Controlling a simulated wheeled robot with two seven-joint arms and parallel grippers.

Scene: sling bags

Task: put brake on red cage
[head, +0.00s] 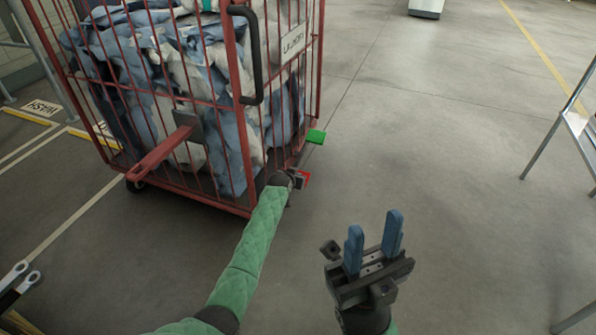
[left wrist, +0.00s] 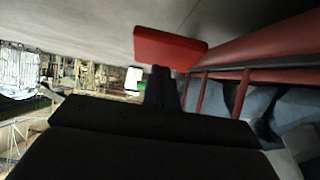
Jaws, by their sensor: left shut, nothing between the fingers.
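The red cage (head: 236,100) stands at the upper left, filled with blue and white laundry. Near its lower right corner are a red pedal (head: 303,178) and a green pedal (head: 316,136). My left gripper (head: 294,180) is at the red pedal, low beside the cage, and its fingers are mostly hidden in the head view. In the left wrist view its shut fingers (left wrist: 160,86) reach the lower edge of the red pedal (left wrist: 170,48); I cannot tell whether they touch. My right gripper (head: 374,240) is open and empty over the floor.
The cage has a dark handle (head: 250,55) and a red bar (head: 160,155) on its sides. A metal-legged stand (head: 575,120) is at the right edge. A white-based object (head: 426,8) is far off. The floor between is clear.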

